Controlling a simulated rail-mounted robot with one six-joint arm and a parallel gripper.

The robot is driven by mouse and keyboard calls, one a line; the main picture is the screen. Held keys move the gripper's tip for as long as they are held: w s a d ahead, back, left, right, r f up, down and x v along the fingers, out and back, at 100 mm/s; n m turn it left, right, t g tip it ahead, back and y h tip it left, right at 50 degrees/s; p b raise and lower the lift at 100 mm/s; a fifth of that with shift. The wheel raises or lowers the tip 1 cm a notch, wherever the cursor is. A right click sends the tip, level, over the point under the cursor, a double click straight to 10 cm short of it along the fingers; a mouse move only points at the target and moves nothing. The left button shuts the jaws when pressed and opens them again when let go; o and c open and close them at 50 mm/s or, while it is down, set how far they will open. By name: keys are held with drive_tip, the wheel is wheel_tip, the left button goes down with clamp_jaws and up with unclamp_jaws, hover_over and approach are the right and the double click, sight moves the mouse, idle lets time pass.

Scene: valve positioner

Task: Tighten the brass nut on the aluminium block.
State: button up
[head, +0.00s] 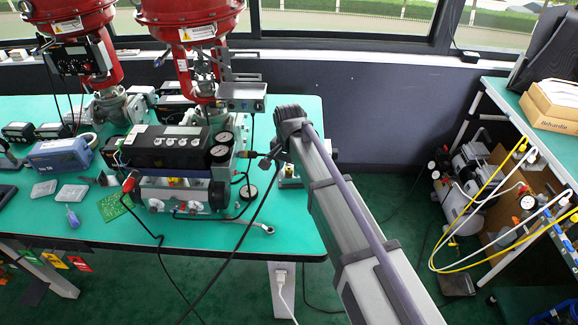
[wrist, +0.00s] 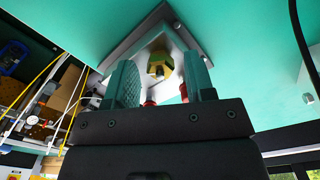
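In the wrist view the brass nut (wrist: 159,65) sits on the pale face of the aluminium block (wrist: 178,58). My gripper (wrist: 160,84) is open, with its two green-grey fingers well apart. The nut shows beyond the fingers, in line with the gap between them, and neither finger appears to touch it. Reddish parts show low between the fingers. In the head view the block (head: 290,182) appears partly at the right end of the green table, mostly hidden behind my arm. My gripper and the nut cannot be made out clearly there.
A black-topped positioner unit (head: 165,147) with gauges stands left of my arm, with cables around it. A wrench (head: 262,227) lies at the table's front edge. Red valve actuators (head: 190,15) rise behind. A side bench (head: 500,90) with hoses stands right, beyond open floor.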

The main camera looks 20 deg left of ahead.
sight(289, 168)
drive_tip(key=shift+r, duration=0.1)
wheel_tip(289, 168, up, 12)
drive_tip(key=p, duration=1.2)
drive_tip(key=s+d, duration=0.4)
drive_tip(key=d, duration=0.8)
drive_tip(key=s+d+n, duration=0.1)
drive_tip(key=s+d, duration=0.4)
drive_tip(key=d, duration=0.7)
drive_tip(key=s+d+n, duration=0.1)
drive_tip(key=s+d, duration=0.4)
drive_tip(key=d, duration=0.8)
drive_tip(key=shift+s, duration=0.15)
